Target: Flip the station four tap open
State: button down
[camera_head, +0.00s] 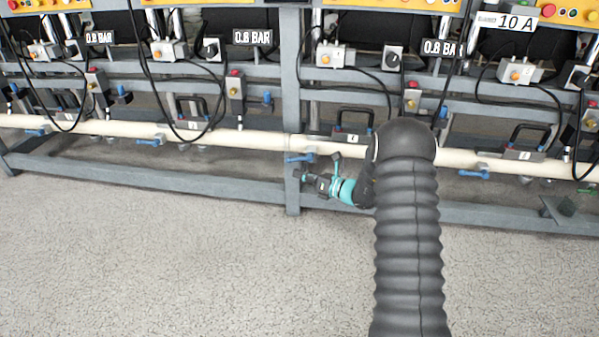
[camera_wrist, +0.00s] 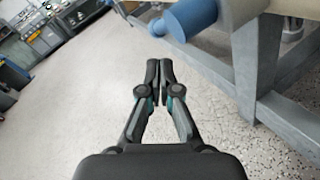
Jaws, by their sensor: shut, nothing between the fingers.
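Several small blue taps hang under a long pale pipe (camera_head: 230,136) in the head view. One blue tap (camera_head: 300,158) is just above the tip of my gripper (camera_head: 299,175), left of my arm; its handle looks about level, along the pipe. In the wrist view a large blue cylinder (camera_wrist: 191,17), likely part of this tap, is just beyond and right of my shut, empty fingertips (camera_wrist: 159,66). Contact cannot be told. Another blue tap (camera_head: 473,174) is to the right of my arm. The station numbers are too small to read surely.
A grey frame bar (camera_head: 150,178) runs low along the front, with an upright post (camera_head: 292,190) close to my gripper. Black cables, handles and boxes sit above the pipe. The speckled floor (camera_head: 150,265) in front is clear.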

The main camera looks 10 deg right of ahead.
jog(key=s+d+f, duration=0.5)
jog(key=s+d, duration=0.2)
jog(key=shift+s+p, duration=0.15)
jog(key=shift+p, duration=0.2)
jog(key=shift+f, duration=0.1)
